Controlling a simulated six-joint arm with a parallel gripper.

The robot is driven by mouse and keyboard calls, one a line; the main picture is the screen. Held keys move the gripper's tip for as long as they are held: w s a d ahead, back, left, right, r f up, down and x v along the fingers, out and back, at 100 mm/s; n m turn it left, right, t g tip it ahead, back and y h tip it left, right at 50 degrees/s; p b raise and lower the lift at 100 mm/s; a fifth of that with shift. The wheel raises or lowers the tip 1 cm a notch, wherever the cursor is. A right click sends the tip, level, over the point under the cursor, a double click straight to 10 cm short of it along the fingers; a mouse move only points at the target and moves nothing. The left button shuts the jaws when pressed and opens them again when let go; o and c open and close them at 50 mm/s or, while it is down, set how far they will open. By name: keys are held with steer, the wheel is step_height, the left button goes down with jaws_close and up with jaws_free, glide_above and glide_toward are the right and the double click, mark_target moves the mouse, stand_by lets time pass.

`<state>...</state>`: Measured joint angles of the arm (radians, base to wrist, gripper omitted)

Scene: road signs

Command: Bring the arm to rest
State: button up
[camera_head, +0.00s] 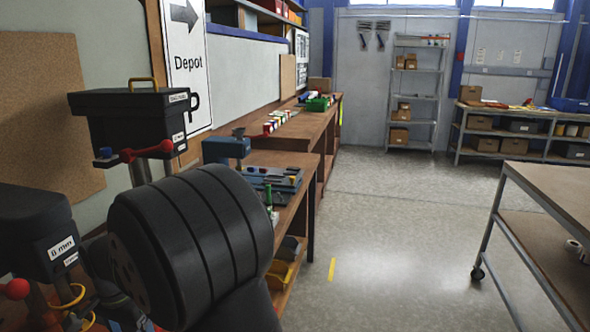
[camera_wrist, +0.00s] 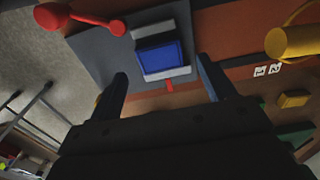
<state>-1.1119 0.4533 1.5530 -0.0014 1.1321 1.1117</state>
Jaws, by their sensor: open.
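My gripper (camera_wrist: 161,78) shows in the wrist view with its two dark fingers spread apart. Nothing is held between them. Beyond the fingertips is a grey plate (camera_wrist: 97,57) with a blue block (camera_wrist: 160,57) on it; the block appears apart from the fingers. In the head view a large black ribbed cylinder, which looks like a link of my arm, fills the lower left. The gripper itself does not show in the head view.
Dark boxes with white labels, one at upper left (camera_head: 130,112) and one lower (camera_head: 40,245), flank the arm, with a red lever (camera_head: 148,150) between. A wooden bench (camera_head: 290,135) runs along the left wall. A trolley table (camera_head: 555,190) stands right. The middle floor is clear.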

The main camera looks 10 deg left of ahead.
step_height(320, 180, down, 4)
steer(key=shift+r, duration=0.15)
step_height(320, 180, up, 2)
steer(key=shift+r, duration=0.95)
